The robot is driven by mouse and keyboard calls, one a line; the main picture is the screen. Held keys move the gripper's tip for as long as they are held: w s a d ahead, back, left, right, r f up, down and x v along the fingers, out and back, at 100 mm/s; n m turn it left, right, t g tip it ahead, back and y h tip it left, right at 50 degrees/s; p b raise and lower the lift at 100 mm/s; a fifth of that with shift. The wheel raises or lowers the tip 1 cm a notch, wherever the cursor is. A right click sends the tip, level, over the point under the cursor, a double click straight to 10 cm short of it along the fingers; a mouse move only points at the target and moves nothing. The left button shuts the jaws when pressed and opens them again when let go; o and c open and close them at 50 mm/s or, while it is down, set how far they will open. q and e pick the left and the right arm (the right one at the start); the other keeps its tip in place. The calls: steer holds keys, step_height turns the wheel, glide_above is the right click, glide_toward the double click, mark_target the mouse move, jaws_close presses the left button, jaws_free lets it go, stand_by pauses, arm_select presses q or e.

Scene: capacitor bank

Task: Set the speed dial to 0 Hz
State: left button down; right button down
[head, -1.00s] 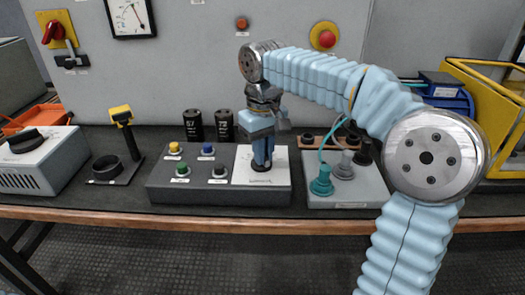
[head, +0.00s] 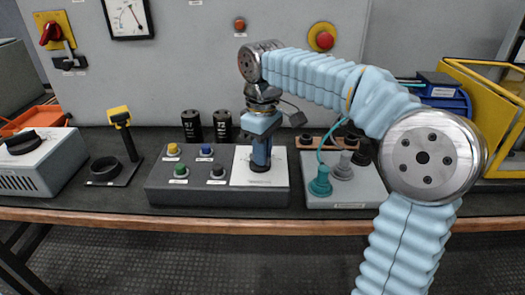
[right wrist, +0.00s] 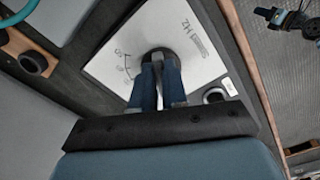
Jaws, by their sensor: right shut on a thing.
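The speed dial is a black round knob (head: 261,166) on a white plate (head: 245,177) at the right end of the dark control box. My right gripper (head: 261,162) points down and is shut on the dial. In the right wrist view the two blue fingers (right wrist: 158,85) sit on either side of the dial's grip, and the black knob (right wrist: 158,53) shows behind them. Scale marks and "Hz" print show on the plate, but the numbers are too small to read. The dial's pointer setting cannot be told. My left gripper is not in view.
Several coloured buttons (head: 181,170) fill the box's left part. Two black capacitors (head: 222,126) stand behind it. A grey box with teal and grey plugs (head: 320,182) stands close on the right.

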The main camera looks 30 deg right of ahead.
steer(key=c, duration=1.2)
jaws_free()
steer(key=shift+o, duration=0.2)
step_height(320, 180, up, 14)
steer(key=shift+f, duration=0.1)
